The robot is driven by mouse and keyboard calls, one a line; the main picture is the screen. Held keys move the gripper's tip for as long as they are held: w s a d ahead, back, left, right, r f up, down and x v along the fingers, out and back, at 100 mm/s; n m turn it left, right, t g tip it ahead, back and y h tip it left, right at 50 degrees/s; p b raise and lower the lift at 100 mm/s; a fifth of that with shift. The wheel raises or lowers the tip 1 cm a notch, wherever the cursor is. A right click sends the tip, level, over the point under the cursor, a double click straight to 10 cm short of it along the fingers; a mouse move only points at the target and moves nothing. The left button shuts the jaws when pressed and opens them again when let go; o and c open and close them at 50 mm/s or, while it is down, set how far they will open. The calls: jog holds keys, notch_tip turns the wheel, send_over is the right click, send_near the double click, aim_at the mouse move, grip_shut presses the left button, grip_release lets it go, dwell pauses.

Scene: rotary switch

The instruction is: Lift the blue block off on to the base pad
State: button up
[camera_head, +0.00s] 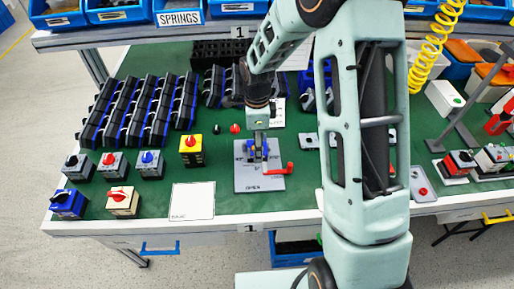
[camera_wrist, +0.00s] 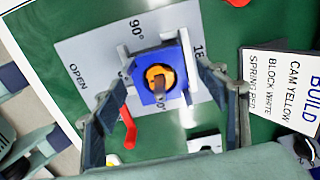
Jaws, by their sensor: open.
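The blue block (camera_wrist: 147,92) sits on a grey plate (camera_wrist: 92,62) marked with angles and OPEN, with a yellow-orange round piece and a dark shaft end at its middle. In the head view the block (camera_head: 263,154) is partly hidden under my gripper (camera_head: 257,146). The wrist view shows my gripper (camera_wrist: 160,88) open, one finger on each side of the block; I cannot tell whether either touches it. A red lever (camera_wrist: 128,130) sticks out beside the block. A white square pad (camera_head: 192,203) with small unreadable print lies bare on the table, left of the plate.
A yellow switch box with a red knob (camera_head: 191,150) and several grey switch boxes stand left of the plate. Rows of black and blue parts (camera_head: 135,112) fill the back left. A printed build card (camera_wrist: 284,88) lies beside the plate.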

jog(key=shift+c, duration=0.5)
jog(key=c, duration=1.1)
notch_tip(320, 180, up, 10)
jog(key=shift+r, duration=0.1)
jog(key=shift+r, duration=0.1)
notch_tip(320, 180, up, 8)
jog(key=p, duration=0.5)
jog(key=shift+p, duration=0.4)
dwell(0.3)
